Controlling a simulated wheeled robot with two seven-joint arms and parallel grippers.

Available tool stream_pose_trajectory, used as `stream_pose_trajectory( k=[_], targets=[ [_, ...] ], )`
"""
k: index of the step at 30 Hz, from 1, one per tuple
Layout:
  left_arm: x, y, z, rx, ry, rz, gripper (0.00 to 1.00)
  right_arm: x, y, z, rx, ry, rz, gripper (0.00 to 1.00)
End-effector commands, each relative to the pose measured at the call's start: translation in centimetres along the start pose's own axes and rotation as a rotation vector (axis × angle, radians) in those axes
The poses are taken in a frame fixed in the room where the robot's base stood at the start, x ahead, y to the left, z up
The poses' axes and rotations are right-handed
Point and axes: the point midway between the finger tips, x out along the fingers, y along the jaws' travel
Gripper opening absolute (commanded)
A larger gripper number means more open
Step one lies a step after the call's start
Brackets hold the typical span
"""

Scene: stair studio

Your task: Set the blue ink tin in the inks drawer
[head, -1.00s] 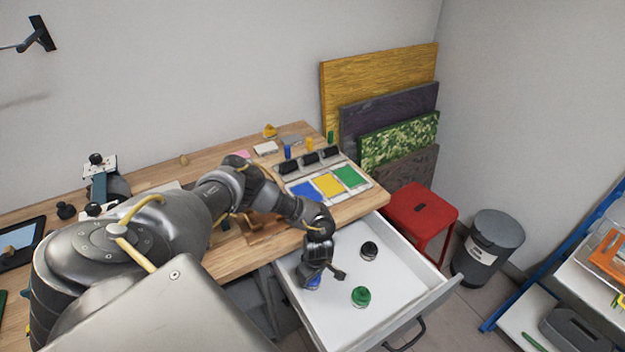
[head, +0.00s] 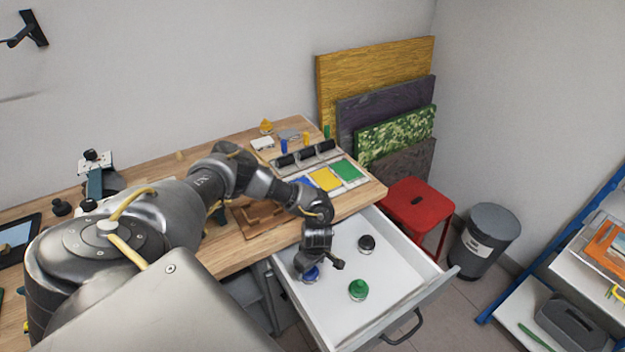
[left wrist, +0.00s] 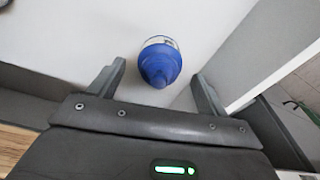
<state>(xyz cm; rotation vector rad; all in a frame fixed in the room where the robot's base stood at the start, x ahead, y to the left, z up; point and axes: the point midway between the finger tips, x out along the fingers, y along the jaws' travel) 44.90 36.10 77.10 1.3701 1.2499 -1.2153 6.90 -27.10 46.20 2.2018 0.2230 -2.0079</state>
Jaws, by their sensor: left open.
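The blue ink tin (head: 311,274) stands on the floor of the open white inks drawer (head: 336,318), near its left side. In the left wrist view the blue tin (left wrist: 160,64) shows between the two spread fingers, with gaps on both sides. My left gripper (head: 321,264) is open just above the tin and partly hides it in the head view. A green tin (head: 358,290) and a black tin (head: 366,243) also stand in the drawer, apart from the blue one. My right gripper is not in view.
The wooden worktop (head: 226,256) lies behind the drawer, with colour pads and rollers (head: 308,156) on it. A red stool (head: 418,204) and a grey bin (head: 486,240) stand to the right.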

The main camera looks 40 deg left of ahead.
Motion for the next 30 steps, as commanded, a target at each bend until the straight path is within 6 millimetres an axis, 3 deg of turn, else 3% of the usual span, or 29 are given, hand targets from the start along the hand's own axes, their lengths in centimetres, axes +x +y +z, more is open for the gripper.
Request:
stream_pose_trajectory(
  k=[6, 12, 18, 30],
  targets=[
    [-4.8, 0.2, 0.1, 0.002, -0.003, 0.005, 0.77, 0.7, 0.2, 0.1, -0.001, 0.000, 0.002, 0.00],
    [-7.8, 0.1, 0.0, 0.000, -0.002, 0.003, 0.77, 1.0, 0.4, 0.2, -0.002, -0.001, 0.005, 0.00],
    [-9.0, 0.0, 0.0, -0.001, 0.000, 0.001, 0.77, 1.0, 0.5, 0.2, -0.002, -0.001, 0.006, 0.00],
    [-9.1, 0.0, 0.0, -0.001, 0.000, 0.001, 0.77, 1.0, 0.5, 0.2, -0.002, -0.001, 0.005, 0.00]
  ],
)
